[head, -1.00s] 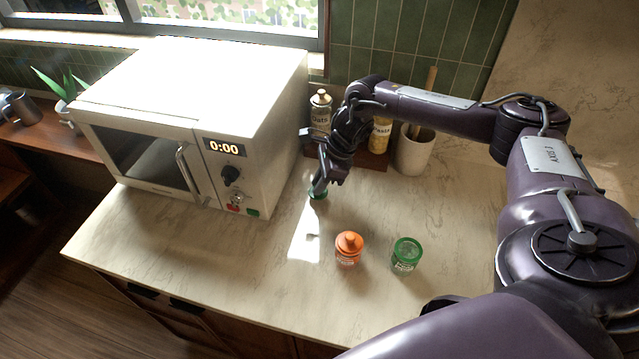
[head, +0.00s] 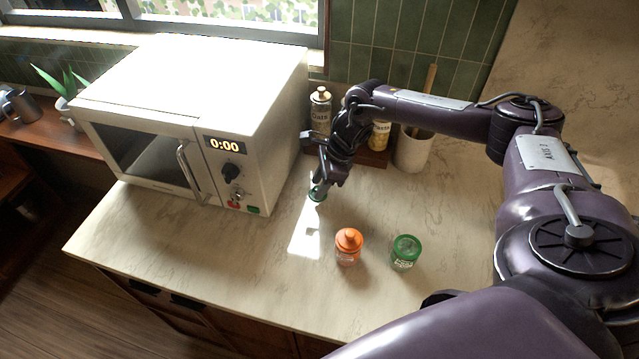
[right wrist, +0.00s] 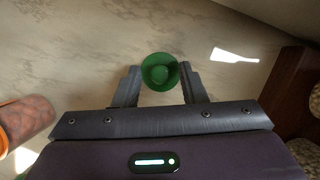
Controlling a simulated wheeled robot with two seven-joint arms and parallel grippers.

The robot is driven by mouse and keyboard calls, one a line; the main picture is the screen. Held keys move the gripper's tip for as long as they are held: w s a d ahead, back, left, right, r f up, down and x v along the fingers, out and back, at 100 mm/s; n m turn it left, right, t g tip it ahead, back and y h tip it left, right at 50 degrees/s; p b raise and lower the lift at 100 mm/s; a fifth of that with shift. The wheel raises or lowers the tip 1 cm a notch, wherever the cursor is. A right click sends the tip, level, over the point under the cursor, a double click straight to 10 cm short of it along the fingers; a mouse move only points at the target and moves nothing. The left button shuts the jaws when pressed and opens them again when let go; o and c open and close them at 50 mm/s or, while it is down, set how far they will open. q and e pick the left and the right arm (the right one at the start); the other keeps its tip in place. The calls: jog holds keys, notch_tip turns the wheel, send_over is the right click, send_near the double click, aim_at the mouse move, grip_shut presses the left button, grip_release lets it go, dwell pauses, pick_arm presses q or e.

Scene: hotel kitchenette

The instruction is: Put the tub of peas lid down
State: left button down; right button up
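A small round green lid (right wrist: 160,72) with a knob in its middle sits between the fingertips of my right gripper (right wrist: 161,84). Both fingers lie against its edges, so the gripper looks shut on it. In the head view the lid (head: 316,196) shows under the right gripper (head: 318,187), low at the counter beside the microwave. I cannot tell whether it touches the surface. A clear tub with a green rim (head: 405,253) stands upright on the counter at the right; its top looks open and its label is unreadable. My left gripper is not in view.
An orange-lidded tub (head: 348,247) stands left of the green-rimmed tub. The white microwave (head: 225,110) is left of my right gripper. Behind are an oats container (head: 320,110), a pasta container (head: 380,135) and a white crock (head: 412,153). The counter's front left (head: 235,260) is clear.

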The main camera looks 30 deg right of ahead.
jog(key=b+v, duration=0.3)
jog(key=v, duration=0.8)
jog(key=shift+r, duration=0.3)
jog(key=shift+s+f, duration=0.1)
